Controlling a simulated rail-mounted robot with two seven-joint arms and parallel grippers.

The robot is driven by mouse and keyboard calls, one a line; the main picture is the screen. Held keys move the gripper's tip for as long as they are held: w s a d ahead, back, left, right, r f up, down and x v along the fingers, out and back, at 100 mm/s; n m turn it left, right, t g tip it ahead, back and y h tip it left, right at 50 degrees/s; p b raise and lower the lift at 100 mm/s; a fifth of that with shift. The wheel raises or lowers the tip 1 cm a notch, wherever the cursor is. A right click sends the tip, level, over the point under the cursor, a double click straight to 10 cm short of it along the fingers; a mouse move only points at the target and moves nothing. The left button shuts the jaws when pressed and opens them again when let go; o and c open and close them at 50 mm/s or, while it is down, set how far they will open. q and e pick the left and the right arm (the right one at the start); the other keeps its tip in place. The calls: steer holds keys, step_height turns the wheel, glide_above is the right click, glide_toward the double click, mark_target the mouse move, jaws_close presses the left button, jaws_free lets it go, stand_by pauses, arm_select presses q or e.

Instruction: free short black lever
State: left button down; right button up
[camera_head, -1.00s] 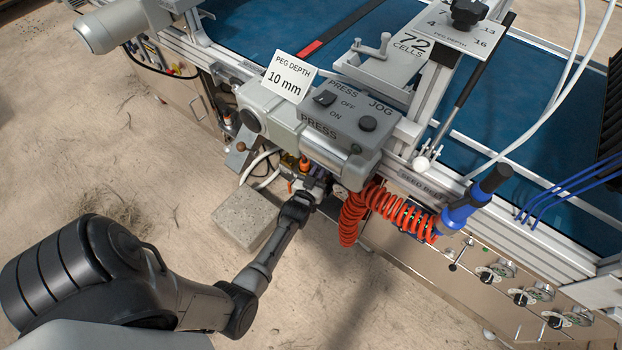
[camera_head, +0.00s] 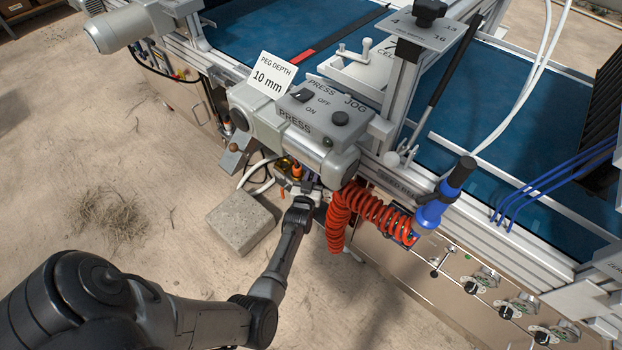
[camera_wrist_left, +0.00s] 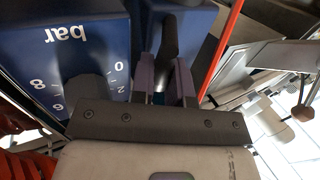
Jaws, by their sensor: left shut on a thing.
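My left gripper (camera_head: 308,188) is below the grey press housing at the front of the machine, and its fingertips are partly hidden there in the head view. In the left wrist view the two purplish fingers (camera_wrist_left: 166,82) are closed on a short black lever (camera_wrist_left: 169,35). The lever stands in front of a blue block (camera_wrist_left: 200,20). Its far end shows beyond the fingers, and the rest is hidden between them. The lever cannot be made out in the head view. My right gripper is not in view.
A blue pressure gauge marked bar (camera_wrist_left: 65,45) stands beside the fingers, and a red tube (camera_wrist_left: 222,50) runs close on the other side. A coiled orange hose (camera_head: 345,212) hangs right of the gripper. A concrete block (camera_head: 241,222) lies on the floor to the left.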

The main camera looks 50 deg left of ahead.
arm_select(q)
steer(key=shift+f, duration=0.1)
steer(key=c, duration=1.2)
jaws_free()
steer(key=shift+w, duration=0.1)
steer(key=shift+o, duration=0.5)
steer(key=shift+a, duration=0.1)
steer(key=shift+d, duration=0.2)
